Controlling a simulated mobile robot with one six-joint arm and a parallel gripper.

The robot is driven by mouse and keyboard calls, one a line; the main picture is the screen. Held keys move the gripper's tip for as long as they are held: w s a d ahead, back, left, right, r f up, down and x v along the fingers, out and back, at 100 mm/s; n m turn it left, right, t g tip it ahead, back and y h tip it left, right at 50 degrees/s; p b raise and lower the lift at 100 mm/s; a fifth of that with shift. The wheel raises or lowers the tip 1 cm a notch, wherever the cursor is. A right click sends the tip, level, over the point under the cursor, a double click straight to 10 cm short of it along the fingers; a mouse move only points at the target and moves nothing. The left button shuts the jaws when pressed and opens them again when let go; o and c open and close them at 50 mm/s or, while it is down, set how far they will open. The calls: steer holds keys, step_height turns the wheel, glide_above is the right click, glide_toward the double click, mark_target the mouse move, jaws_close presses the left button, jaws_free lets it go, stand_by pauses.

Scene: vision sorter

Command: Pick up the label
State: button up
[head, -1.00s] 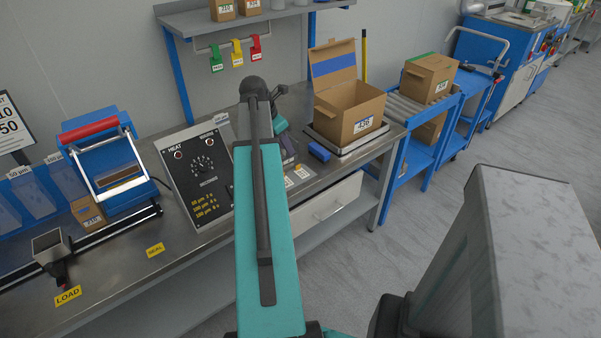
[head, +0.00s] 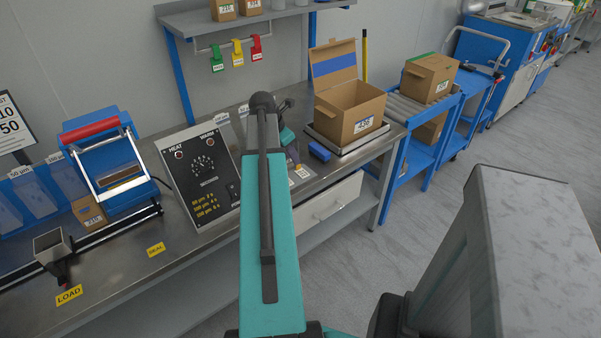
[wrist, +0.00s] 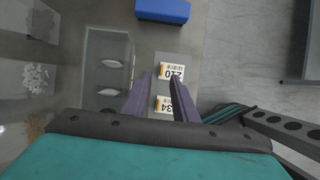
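Two small white labels with orange edges lie on a grey strip on the steel bench. In the wrist view, the label marked 210 (wrist: 172,71) is beyond the label marked 234 (wrist: 162,104). My gripper (wrist: 160,78) is open and empty above them, its two purple fingers apart on either side of the labels' line. The right finger covers part of the labels' right side. I cannot tell its exact height above them. In the head view a label (head: 301,172) shows right of my arm, which hides most of the gripper.
A blue block (head: 319,151) lies near an open carton (head: 364,124) on a scale. A clear tray (wrist: 107,62) with white packets is left of the labels in the wrist view. A control panel (head: 202,174) stands left of my arm.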

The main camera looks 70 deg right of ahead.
mark_target(302, 171)
steer(key=shift+p+x, duration=0.35)
steer(key=shift+x, duration=2.15)
jaws_close()
